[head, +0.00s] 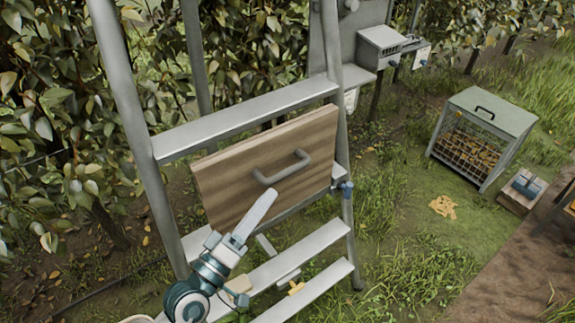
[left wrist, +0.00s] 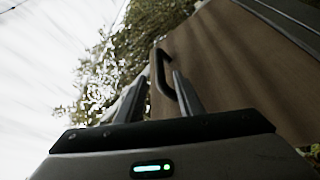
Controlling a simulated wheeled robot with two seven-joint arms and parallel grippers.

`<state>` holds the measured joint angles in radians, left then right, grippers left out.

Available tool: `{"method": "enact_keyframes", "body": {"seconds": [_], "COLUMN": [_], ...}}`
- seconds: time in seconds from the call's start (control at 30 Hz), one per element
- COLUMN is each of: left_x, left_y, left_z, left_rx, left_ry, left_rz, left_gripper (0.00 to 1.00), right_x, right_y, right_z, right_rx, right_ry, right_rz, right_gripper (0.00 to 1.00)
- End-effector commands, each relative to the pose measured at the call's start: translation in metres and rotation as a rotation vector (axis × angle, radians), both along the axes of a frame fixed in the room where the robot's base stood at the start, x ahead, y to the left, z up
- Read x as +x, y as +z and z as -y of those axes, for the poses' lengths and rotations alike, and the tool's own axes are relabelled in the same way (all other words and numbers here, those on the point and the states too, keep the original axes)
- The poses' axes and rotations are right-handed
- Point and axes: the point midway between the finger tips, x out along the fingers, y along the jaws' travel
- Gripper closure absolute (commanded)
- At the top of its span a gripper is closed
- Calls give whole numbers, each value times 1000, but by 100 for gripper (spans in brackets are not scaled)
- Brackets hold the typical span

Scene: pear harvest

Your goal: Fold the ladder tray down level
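The ladder tray (head: 240,185) is a brown wooden panel standing nearly upright between the ladder's side rails, below a grey rung. A grey bar handle (head: 285,172) is fixed on its face. My left gripper (head: 268,198) is just below and in front of the handle. In the left wrist view, the tray (left wrist: 235,70) fills the right side. The fingers of my left gripper (left wrist: 160,92) are apart, with the handle (left wrist: 163,72) showing between and beyond them. I cannot tell whether they touch it. My right gripper is not in view.
The metal ladder (head: 240,115) stands on grass before leafy trees. A blue-knobbed fitting (head: 346,186) sits at the tray's right side. A grey box (head: 388,42) is mounted behind. A wire-fronted cage (head: 490,125) and a small wooden crate (head: 522,190) stand at right.

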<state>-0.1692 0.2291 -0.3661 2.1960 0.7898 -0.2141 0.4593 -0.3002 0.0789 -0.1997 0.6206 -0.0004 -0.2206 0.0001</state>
Motion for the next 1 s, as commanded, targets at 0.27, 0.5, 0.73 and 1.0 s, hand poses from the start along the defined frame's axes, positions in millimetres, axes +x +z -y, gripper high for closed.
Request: {"method": "enact_keyframes", "body": {"seconds": [0.27, 0.5, 0.73, 1.0], "left_x": [42, 69, 80, 80], "left_y": [14, 19, 20, 20], "left_z": [28, 46, 54, 54], "left_rx": [0, -1, 0, 0], "left_ry": [0, 0, -1, 0], "left_rz": [1, -1, 0, 0], "left_gripper": [66, 66, 66, 66], "right_x": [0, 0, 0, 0], "right_y": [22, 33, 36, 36], "right_z": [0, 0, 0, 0], "right_rx": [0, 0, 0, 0], "right_ry": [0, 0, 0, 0], "right_rz": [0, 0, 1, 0], "right_gripper": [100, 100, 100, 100]}}
